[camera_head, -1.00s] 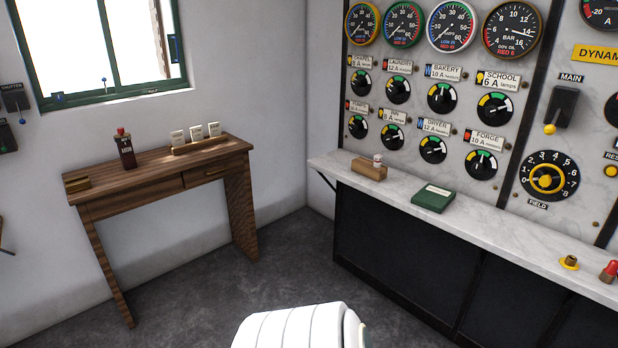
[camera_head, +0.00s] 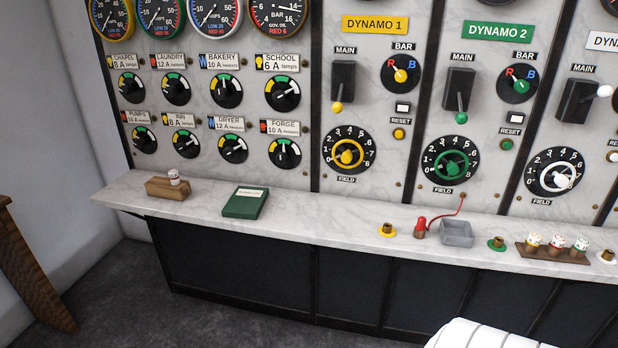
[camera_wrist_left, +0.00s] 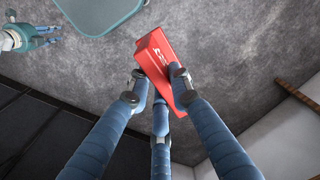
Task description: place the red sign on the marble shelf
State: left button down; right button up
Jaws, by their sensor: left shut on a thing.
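A red sign (camera_wrist_left: 158,52) with small white lettering is in the left wrist view, tilted between the blue fingers of my left gripper (camera_wrist_left: 159,82), which is shut on it. The floor shows behind it. The marble shelf (camera_head: 335,218) runs along the foot of the panel wall in the head view. The left gripper and the sign are not in the head view. My right gripper (camera_wrist_left: 32,40) seems to be the teal hand at the upper left of the wrist view, too small to judge.
On the shelf stand a wooden block with a white fuse (camera_head: 168,187), a green book (camera_head: 245,202), a red-capped piece (camera_head: 420,227), a grey tray (camera_head: 457,233) and a wooden rack (camera_head: 553,251). Bare marble lies between the book and the yellow-ringed socket (camera_head: 387,230).

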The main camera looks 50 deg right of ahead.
aim_at(199, 202)
jog(key=i+l+z, duration=1.05)
jog(key=i+l, duration=0.05)
